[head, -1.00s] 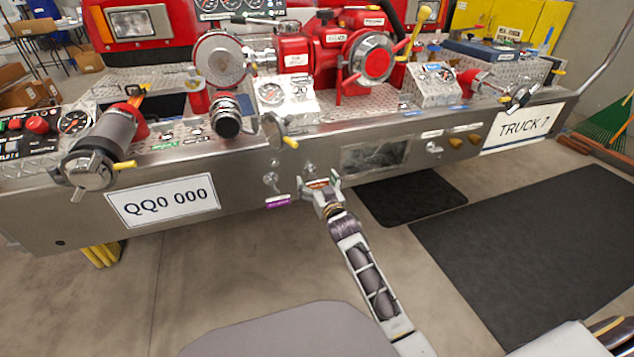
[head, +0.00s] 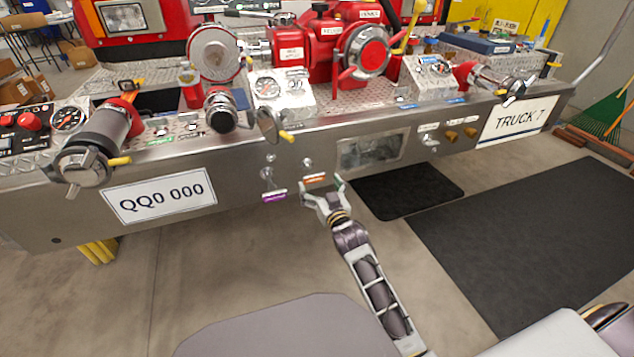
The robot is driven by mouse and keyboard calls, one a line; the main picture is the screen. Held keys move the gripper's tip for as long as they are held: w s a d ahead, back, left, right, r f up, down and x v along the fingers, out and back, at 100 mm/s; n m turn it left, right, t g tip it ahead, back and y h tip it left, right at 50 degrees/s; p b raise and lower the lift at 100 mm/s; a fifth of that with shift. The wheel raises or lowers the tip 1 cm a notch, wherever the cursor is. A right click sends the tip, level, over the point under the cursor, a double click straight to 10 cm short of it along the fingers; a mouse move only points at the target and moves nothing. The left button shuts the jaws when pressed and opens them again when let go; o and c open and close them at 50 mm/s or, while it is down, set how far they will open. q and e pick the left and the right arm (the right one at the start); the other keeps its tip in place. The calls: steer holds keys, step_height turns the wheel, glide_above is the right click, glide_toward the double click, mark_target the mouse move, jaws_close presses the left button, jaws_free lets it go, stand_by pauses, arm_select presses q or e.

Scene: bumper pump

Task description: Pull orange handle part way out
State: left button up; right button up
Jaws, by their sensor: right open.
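My right gripper (head: 322,187) is open in front of the panel, just below the orange label, with one finger to each side. I cannot tell whether a fingertip touches the label, and any lower part of the orange handle is hidden by the gripper. My left gripper is not in view.
Capped hose outlets (head: 100,150) stick out at the left. Dark mats (head: 540,235) lie on the floor at the right. The floor below the panel is clear.

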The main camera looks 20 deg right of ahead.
steer(key=s, duration=0.6)
steer(key=shift+s+d, duration=0.15)
stand_by(0.3)
steer(key=shift+s+f, duration=0.1)
stand_by(0.4)
